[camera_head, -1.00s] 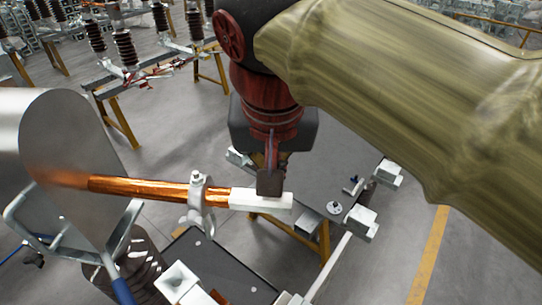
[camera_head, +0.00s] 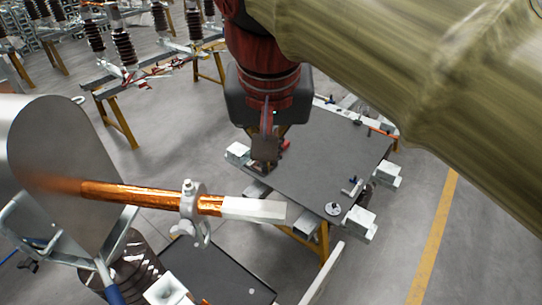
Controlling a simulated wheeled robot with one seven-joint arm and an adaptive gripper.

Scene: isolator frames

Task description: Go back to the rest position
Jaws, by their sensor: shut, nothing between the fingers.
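My gripper (camera_head: 264,160) hangs from my arm at the upper middle of the head view. It is small and dark here, shut and empty, in front of the far table's left edge. A copper rod (camera_head: 130,193) with a white squared end (camera_head: 254,209) runs across the lower left. A grey metal clamp ring (camera_head: 190,207) sits around the rod. My gripper is above and behind the white end in the picture, apart from it.
A dark-topped table (camera_head: 335,155) with metal blocks on its corners stands behind my gripper. A curved metal plate (camera_head: 62,185) and a ribbed insulator (camera_head: 140,268) are at lower left. Insulator frames (camera_head: 130,75) stand behind. Grey floor with a yellow line (camera_head: 435,235) is clear at right.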

